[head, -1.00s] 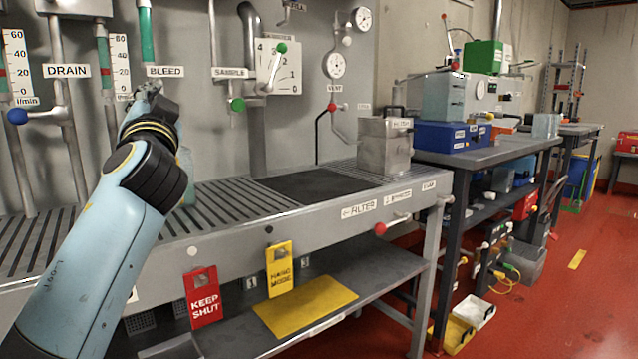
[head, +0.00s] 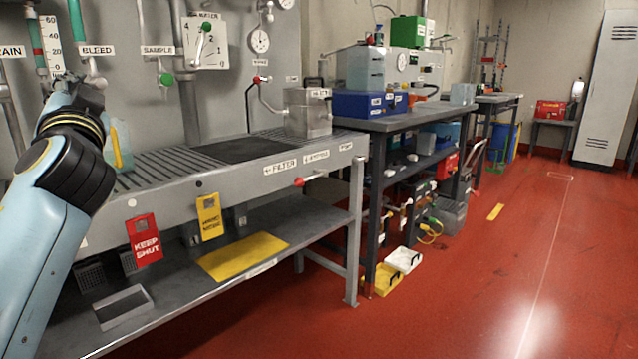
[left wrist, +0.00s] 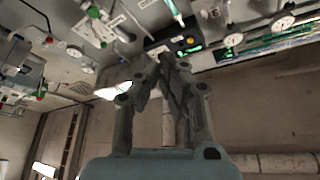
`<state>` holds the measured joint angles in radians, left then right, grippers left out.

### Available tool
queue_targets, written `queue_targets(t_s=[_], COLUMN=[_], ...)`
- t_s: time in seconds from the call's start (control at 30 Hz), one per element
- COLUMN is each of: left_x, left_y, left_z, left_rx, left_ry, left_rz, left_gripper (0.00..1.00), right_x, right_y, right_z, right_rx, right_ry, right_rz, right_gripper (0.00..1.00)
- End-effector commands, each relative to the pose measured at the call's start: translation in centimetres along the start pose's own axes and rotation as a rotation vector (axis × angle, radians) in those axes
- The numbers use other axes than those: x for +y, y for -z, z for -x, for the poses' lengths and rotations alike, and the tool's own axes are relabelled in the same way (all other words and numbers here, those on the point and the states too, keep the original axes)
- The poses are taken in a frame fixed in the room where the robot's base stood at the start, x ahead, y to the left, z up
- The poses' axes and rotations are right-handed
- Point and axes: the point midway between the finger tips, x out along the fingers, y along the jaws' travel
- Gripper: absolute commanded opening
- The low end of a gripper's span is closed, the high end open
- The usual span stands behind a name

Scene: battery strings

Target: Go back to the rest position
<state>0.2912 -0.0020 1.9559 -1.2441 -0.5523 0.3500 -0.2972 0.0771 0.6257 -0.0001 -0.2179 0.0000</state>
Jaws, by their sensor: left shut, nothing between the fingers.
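My left arm comes in from the left in the head view, and its gripper (head: 82,82) is up in front of the wall panel near the BLEED label (head: 97,50). In the left wrist view my left gripper (left wrist: 172,62) has its fingertips together with nothing between them. The wall panel with gauges and valves shows tilted beyond the fingers. My right gripper is in neither view.
The grated bench (head: 230,180) stands close to my left arm, with a grey filter box (head: 307,112) on it and red and yellow tags hanging from its front. A second bench (head: 400,123) with a blue case (head: 362,103) stands beyond. Red floor (head: 460,290) at the right is clear.

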Motion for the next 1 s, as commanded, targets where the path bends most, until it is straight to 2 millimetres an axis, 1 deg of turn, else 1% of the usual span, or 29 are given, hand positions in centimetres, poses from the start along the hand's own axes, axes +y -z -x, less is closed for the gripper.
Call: queue_targets(t_s=[0.13, 0.27, 0.37, 0.47, 0.57, 0.67, 0.7, 0.77, 0.8, 0.87, 0.9, 0.97, 1.0], left_x=[1.5, 3.4, 5.4, 7.7, 10.3, 13.3, 14.6, 16.3, 17.3, 18.5, 19.1, 19.7, 20.0], left_y=[-2.2, -4.7, -7.3, -10.3, -14.1, -19.1, -21.5, -25.1, -27.5, -31.0, -33.3, -36.5, -38.5], left_z=[0.9, 1.9, 3.0, 4.4, 6.6, 10.0, 11.8, 14.9, 17.1, 20.7, 23.2, 27.1, 29.8], left_rx=[-0.033, -0.073, -0.113, -0.161, -0.223, -0.305, -0.346, -0.412, -0.456, -0.525, -0.573, -0.644, -0.693], left_ry=[-0.039, -0.087, -0.140, -0.203, -0.282, -0.383, -0.431, -0.503, -0.549, -0.616, -0.659, -0.720, -0.758], left_rz=[-0.031, -0.054, -0.069, -0.084, -0.101, -0.119, -0.126, -0.136, -0.140, -0.145, -0.147, -0.149, -0.149], left_gripper=[0.00, 0.00, 0.00, 0.00, 0.00, 0.00, 0.00, 0.00, 0.00, 0.00, 0.00, 0.00, 0.00], right_x=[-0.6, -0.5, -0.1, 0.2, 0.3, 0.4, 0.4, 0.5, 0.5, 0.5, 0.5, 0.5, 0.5], right_y=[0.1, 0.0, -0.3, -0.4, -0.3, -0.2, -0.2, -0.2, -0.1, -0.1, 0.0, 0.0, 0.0], right_z=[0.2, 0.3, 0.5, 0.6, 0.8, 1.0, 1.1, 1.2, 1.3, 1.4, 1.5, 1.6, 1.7], right_rx=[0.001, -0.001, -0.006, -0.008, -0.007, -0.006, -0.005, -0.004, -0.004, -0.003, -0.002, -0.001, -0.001], right_ry=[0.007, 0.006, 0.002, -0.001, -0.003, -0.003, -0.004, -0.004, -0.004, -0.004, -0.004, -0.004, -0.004], right_rz=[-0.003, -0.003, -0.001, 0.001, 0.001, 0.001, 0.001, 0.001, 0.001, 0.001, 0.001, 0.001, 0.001], right_gripper=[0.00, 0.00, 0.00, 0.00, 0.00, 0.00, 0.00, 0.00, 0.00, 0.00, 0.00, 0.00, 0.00])
